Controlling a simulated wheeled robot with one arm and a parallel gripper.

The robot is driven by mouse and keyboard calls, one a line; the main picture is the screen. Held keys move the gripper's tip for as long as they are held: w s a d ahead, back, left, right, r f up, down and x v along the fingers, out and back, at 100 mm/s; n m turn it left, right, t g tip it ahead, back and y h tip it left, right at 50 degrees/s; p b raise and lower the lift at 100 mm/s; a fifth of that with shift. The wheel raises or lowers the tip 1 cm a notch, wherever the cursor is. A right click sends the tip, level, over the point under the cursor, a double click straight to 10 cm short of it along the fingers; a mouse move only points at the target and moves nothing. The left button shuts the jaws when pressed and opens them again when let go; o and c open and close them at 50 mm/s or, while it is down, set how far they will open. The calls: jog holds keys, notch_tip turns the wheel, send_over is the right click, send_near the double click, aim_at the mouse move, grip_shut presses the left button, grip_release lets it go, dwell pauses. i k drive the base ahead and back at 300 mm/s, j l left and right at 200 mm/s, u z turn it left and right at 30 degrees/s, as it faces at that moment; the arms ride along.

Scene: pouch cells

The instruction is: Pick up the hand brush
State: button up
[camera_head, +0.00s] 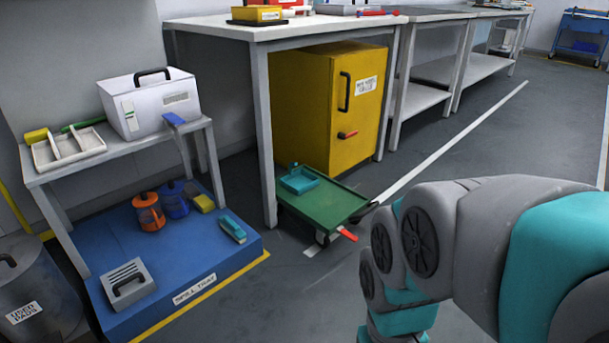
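The hand brush is hard to single out at this size. A teal block-shaped item (232,229) with a paler side lies on the right part of the blue spill tray (215,272) and may be the brush. A thin green item (83,124) lies across the white divided tray (88,143) on the grey bench and could also be a brush. Both lie free, with nothing on top of them. My arm's grey and teal links fill the lower right, well to the right of both. My gripper is out of the picture.
The grey bench (140,146) overhangs the spill tray and carries a white case (150,103). Orange and blue canisters stand beneath it. A green wheeled dolly (330,204) stands before a yellow cabinet (318,105). A metal bin (38,290) is at far left. Floor in front is clear.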

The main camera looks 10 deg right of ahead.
aim_at(230, 226)
jog(key=i+j+z, duration=0.2)
jog(key=i, duration=0.3)
jog(key=i+j+z, duration=0.25)
jog(key=i+j, duration=0.2)
